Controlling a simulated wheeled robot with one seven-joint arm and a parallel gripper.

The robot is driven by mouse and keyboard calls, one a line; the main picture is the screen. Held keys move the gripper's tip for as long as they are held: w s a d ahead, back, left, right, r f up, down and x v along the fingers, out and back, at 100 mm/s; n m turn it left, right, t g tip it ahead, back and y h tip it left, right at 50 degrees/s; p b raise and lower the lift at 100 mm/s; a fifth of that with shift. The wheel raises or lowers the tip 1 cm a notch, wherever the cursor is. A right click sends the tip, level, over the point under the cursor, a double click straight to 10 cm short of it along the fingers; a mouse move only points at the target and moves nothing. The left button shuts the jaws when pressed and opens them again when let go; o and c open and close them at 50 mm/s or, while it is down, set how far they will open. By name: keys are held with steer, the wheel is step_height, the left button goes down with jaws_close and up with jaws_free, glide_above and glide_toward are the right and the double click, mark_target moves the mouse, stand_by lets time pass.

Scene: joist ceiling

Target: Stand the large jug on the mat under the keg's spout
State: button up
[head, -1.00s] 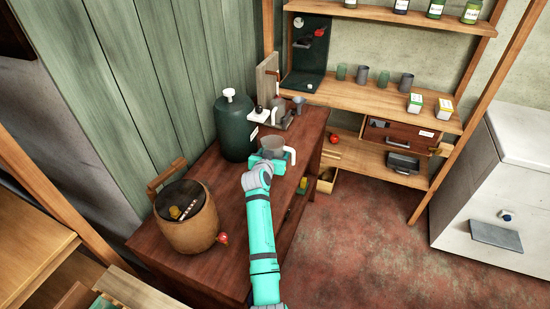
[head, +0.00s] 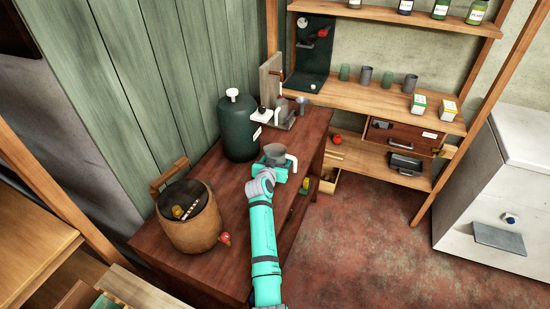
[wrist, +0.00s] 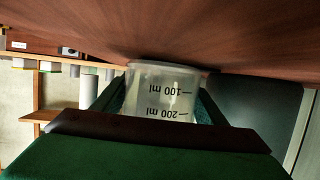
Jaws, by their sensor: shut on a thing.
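A clear grey jug (head: 275,153) with a white handle is held at the right side of the brown bench. My gripper (head: 277,168) is shut on it. In the wrist view the jug (wrist: 163,92) sits between the two fingers, and its 100 ml and 200 ml marks appear upside down. I cannot tell whether its base touches the bench. I cannot make out a mat under the spout.
A dark green canister (head: 238,130) stands behind the jug, beside the plank wall. A grey device (head: 284,115) stands at the bench's far end. Bare bench top (head: 228,190) lies between keg and jug. Shelves (head: 385,100) with cups are at the back.

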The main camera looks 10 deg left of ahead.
mark_target(281, 162)
steer(key=shift+s+a+f, duration=0.15)
steer(key=shift+a+f, duration=0.05)
steer(key=o, duration=1.4)
steer(key=shift+f, duration=0.1)
steer(key=shift+c, duration=0.2)
steer(key=shift+a+f, duration=0.15)
steer(key=shift+a, duration=0.25)
steer(key=shift+s+a+r, duration=0.15)
steer(key=shift+a+r, duration=0.05)
steer(key=shift+r, duration=0.4)
steer(key=v, duration=0.3)
steer(key=d+v, duration=0.1)
steer(key=v, duration=0.6)
steer(key=shift+s+d+r, duration=0.15)
steer(key=shift+s+r, duration=0.1)
steer(key=shift+r, duration=0.15)
steer(key=shift+s+r, duration=0.2)
steer(key=shift+s, duration=0.3)
steer(key=shift+a, duration=0.25)
steer(key=shift+r, duration=0.1)
